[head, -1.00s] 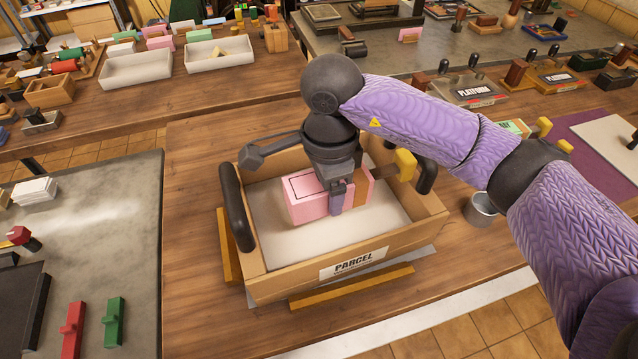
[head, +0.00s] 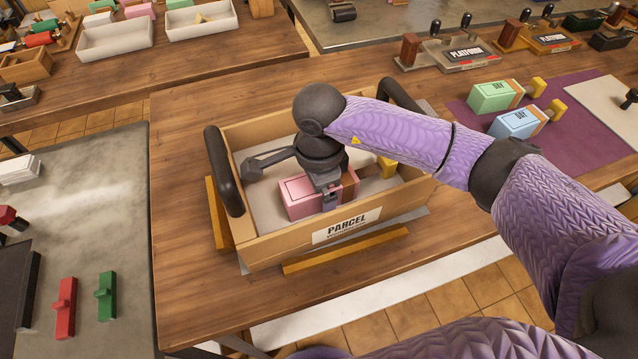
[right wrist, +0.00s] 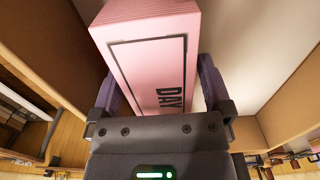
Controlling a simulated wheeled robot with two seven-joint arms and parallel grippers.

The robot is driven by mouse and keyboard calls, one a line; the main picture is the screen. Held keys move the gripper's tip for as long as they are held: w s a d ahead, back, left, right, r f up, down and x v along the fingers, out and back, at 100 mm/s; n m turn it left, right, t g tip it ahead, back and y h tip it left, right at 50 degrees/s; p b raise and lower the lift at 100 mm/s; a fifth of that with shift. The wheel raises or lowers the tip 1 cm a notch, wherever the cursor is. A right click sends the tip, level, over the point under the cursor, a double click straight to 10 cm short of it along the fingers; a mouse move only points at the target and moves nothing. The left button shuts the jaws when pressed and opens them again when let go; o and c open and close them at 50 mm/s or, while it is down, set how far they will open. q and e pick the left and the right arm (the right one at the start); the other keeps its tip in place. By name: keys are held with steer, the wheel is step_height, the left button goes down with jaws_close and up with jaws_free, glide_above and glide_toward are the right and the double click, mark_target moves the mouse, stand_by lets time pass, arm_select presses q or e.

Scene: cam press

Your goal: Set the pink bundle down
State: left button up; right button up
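The pink bundle (head: 300,197) is low inside the wooden parcel box (head: 270,243), near its front wall. I cannot tell whether its underside touches the pale box floor. My right gripper (head: 329,200) reaches down over the bundle, one finger on each side. The right wrist view shows the bundle (right wrist: 150,60) between the two fingers (right wrist: 160,100), with dark "DAY" lettering on its face. The fingers look closed on its sides. A yellow knob (head: 387,167) shows behind my wrist at the bundle's far end. My left gripper is out of view.
The box has black side handles (head: 224,170) and sits between yellow wooden strips (head: 345,251). A green bundle (head: 493,97) and a blue bundle (head: 517,123) lie on a purple mat (head: 480,130) at right. The bench left of the box is bare.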

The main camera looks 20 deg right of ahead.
steer(key=shift+r, duration=0.15)
step_height(320, 180, up, 11)
steer(key=shift+r+p, duration=0.15)
steer(key=shift+p, duration=0.85)
steer(key=shift+r, duration=0.35)
